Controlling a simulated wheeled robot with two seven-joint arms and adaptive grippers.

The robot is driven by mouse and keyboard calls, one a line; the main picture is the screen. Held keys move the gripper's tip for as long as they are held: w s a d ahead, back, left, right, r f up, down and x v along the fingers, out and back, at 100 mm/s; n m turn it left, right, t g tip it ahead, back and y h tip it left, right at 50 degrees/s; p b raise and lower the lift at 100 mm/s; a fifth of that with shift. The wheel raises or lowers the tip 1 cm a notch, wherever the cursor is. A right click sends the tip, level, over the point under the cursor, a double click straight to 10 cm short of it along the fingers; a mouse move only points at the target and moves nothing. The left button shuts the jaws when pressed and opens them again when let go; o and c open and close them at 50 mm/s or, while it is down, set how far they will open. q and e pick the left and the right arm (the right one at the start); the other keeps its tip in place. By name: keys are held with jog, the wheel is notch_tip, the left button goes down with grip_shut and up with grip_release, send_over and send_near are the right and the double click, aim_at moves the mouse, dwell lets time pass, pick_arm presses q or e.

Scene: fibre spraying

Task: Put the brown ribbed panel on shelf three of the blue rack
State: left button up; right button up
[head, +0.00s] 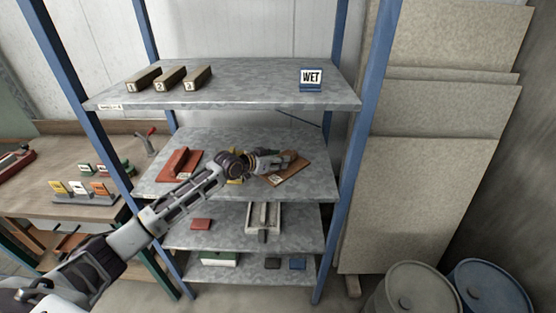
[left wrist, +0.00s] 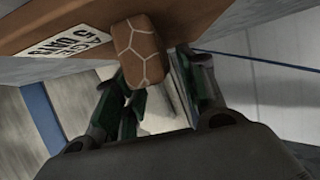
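The blue rack (head: 365,150) holds several grey shelves. A brown panel (head: 290,172) lies askew at the right of the second shelf from the top (head: 215,145). In the left wrist view the brown panel (left wrist: 70,22) bears a white label and a brown block with pale net-like lines (left wrist: 140,52). I cannot make out ribs. My left gripper (head: 278,163) is at the panel, and its fingers (left wrist: 158,85) stand apart around or just behind the block. The block hides part of one finger, so I cannot tell whether they grip it. My right gripper is out of view.
A red panel (head: 180,164) lies left on that shelf. Lower shelves hold a grey tray (head: 264,218) and small items. A workbench (head: 40,190) is left; boards (head: 420,190) and drums (head: 415,290) are right.

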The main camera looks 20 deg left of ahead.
aim_at(263, 176)
pick_arm(q)
jog(key=shift+r, duration=0.15)
jog(key=shift+b+v, duration=0.35)
jog(key=shift+v, duration=5.2)
jog(key=shift+s+a+r, duration=0.1)
jog(key=shift+s+a, duration=0.15)
jog(key=shift+s, duration=0.1)
